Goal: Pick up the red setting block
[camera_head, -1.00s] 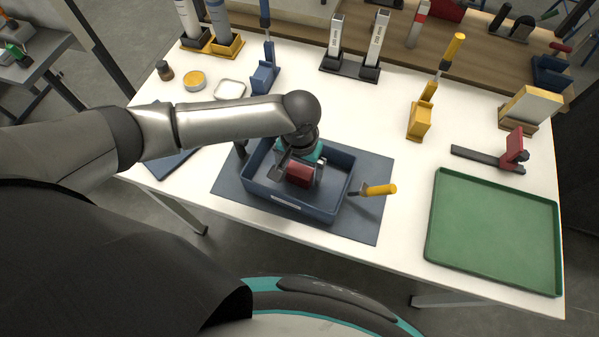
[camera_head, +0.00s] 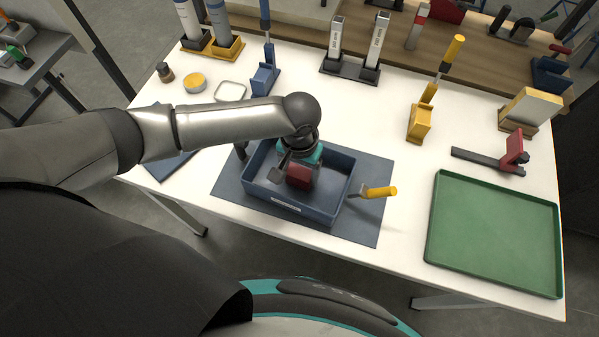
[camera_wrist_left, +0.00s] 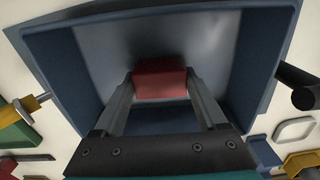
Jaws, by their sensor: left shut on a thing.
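The red setting block (camera_head: 299,174) is inside the blue bin (camera_head: 283,205) on the dark mat. My left gripper (camera_head: 299,168) reaches down into the bin from above and is shut on the block. In the left wrist view the red block (camera_wrist_left: 160,80) sits between the two fingers of the left gripper (camera_wrist_left: 162,92), with the bin's walls (camera_wrist_left: 268,60) around it. I cannot tell whether the block touches the bin floor. My right gripper is not in view.
A yellow-handled tool (camera_head: 379,191) lies at the bin's right side. A green tray (camera_head: 495,282) is at the right, and a red-and-black clamp (camera_head: 514,152) is behind it. A yellow holder (camera_head: 420,122) stands behind the mat. White table between is clear.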

